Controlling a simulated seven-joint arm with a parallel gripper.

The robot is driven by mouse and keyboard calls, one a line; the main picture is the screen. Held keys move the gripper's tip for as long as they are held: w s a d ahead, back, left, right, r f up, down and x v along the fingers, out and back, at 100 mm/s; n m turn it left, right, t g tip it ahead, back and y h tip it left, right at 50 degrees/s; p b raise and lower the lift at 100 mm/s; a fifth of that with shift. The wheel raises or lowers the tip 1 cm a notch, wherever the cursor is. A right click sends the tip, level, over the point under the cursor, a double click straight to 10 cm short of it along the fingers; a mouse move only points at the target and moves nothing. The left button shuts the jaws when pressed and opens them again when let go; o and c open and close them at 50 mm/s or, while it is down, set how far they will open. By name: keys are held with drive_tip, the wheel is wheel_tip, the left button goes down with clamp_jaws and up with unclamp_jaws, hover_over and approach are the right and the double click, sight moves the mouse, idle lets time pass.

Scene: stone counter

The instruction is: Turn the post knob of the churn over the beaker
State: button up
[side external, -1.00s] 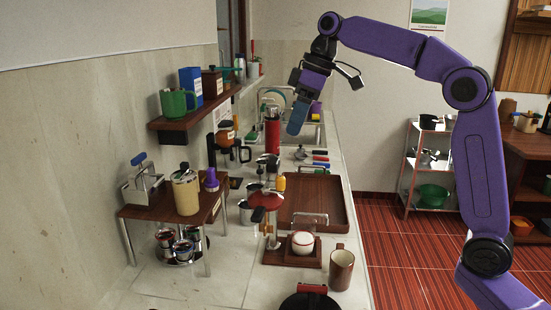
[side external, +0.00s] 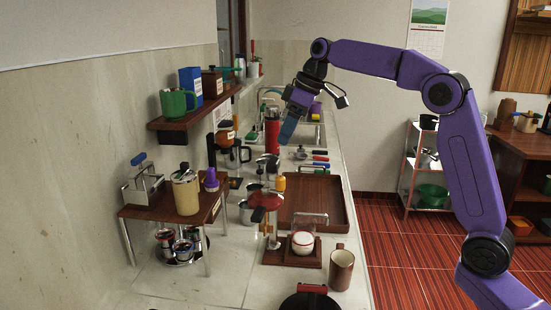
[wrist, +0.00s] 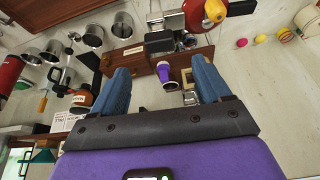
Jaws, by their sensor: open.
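A red rounded vessel (side external: 266,201) on an upright post stands over a wooden base in the side external view; it may be the churn, but I cannot tell for sure. A small brass-coloured part (side external: 267,229) sits on its post. A rounded red body (wrist: 206,12) also shows at the top of the wrist view. I cannot single out the beaker. My gripper (side external: 287,133) is high above the counter, behind the red vessel, tilted downward. In the wrist view its blue fingers (wrist: 160,72) are apart with nothing held. A purple cup (wrist: 167,78) shows beyond the gap.
A brown tray (side external: 335,205) and a brown mug (side external: 342,269) are on the counter. A small wooden stand (side external: 160,213) holds a cream canister (side external: 186,192) at left. The air around my gripper looks clear.

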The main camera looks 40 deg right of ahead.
sight(274, 160)
drive_tip(key=x, duration=0.9)
drive_tip(key=shift+s, duration=0.1)
clamp_jaws()
